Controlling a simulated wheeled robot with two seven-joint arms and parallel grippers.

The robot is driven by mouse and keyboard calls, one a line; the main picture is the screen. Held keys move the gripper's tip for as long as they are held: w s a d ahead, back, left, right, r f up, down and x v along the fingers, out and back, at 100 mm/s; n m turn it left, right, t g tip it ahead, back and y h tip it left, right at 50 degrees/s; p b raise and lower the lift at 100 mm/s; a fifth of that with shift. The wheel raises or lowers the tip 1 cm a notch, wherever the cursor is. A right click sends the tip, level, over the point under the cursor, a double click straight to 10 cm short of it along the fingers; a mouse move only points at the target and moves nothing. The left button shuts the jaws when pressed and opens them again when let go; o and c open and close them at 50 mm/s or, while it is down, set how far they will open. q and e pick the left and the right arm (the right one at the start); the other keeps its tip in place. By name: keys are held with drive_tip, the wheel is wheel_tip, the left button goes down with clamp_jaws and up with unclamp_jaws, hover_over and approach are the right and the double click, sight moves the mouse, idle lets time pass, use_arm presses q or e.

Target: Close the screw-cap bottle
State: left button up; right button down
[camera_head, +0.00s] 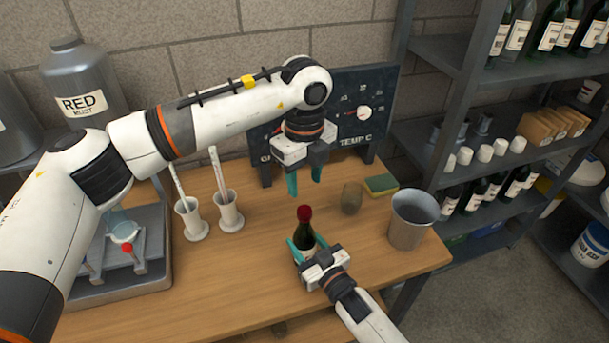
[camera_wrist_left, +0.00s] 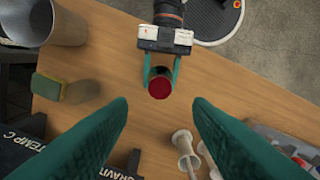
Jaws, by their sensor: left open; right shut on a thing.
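The dark bottle (camera_head: 305,231) stands upright near the table's front edge with a red cap (camera_head: 304,213) on its top. I cannot tell how tightly the cap sits. The red cap also shows from above in the left wrist view (camera_wrist_left: 160,88). My right gripper (camera_head: 303,250) is shut around the bottle's body, below the neck. It also shows in the left wrist view (camera_wrist_left: 161,70). My left gripper (camera_head: 304,184) is open and empty, pointing down above the cap and apart from it. Its two green fingers (camera_wrist_left: 160,108) frame the lower part of the left wrist view.
A metal bucket (camera_head: 408,229) stands right of the bottle on the wooden table (camera_head: 200,270). Two white cylinders (camera_head: 228,214) with rods stand left. A dark temperature board (camera_head: 365,105) stands behind.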

sight(304, 210)
use_arm(q)
drive_tip(key=shift+f, duration=0.1)
drive_tip(key=shift+f, duration=3.95)
drive_tip(key=shift+c, duration=0.6)
